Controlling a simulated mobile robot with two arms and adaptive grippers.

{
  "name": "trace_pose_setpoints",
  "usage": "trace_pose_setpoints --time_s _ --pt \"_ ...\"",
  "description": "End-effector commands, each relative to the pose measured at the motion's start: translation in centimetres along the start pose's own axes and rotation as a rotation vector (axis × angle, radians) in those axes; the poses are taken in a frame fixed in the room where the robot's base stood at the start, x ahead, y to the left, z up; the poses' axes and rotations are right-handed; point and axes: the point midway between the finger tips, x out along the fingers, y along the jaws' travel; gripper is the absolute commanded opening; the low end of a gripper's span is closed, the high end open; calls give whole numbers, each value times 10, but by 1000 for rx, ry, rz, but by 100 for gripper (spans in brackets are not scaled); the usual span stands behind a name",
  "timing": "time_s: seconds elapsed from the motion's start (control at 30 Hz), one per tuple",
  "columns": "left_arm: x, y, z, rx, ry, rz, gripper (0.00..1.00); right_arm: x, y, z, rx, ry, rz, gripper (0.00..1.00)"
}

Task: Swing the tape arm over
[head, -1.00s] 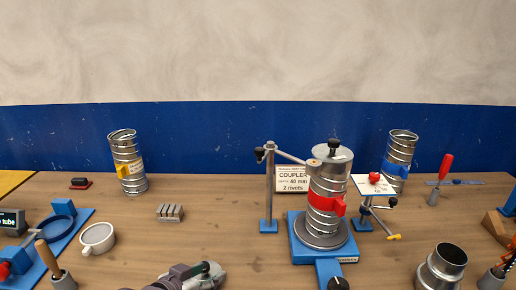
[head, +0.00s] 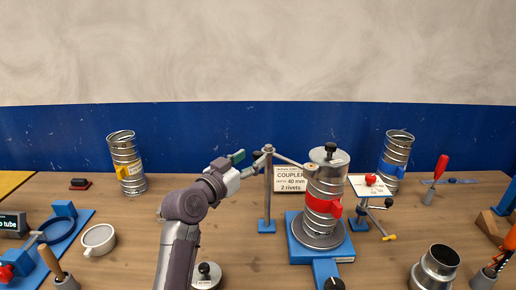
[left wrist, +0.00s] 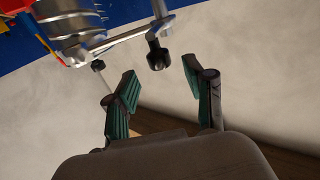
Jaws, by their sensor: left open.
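A black knob (left wrist: 156,56) sits at the post end of the arm. My left gripper (head: 246,164) is open just left of the post top. In the left wrist view its two green-padded fingers (left wrist: 162,88) are spread, with the knob ahead of the gap between them and apart from both. The tape arm (left wrist: 118,40) also shows there. My right gripper is out of view.
A sign (head: 287,180) stands behind the post. The duct stands on a blue base (head: 296,250). Another duct (head: 395,160) with a blue band is at right, and one (head: 127,165) with a yellow label at left. A strainer-like cup (head: 98,240) sits at left front.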

Motion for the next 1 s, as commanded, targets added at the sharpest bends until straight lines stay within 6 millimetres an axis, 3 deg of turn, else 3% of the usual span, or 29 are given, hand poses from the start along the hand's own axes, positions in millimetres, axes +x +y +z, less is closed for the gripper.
trace_pose_setpoints --time_s 0.1,0.3,0.67,0.9,1.0 --pt "22 0 -2 -2 -2 0 53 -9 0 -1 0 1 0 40" --pt "41 0 -1 0 -1 -1 53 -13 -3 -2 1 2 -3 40" --pt "44 0 1 0 0 -1 52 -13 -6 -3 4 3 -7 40" --pt "44 -1 1 0 -1 -1 12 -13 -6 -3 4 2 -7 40" --pt "44 -1 1 0 -1 -2 0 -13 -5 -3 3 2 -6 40"
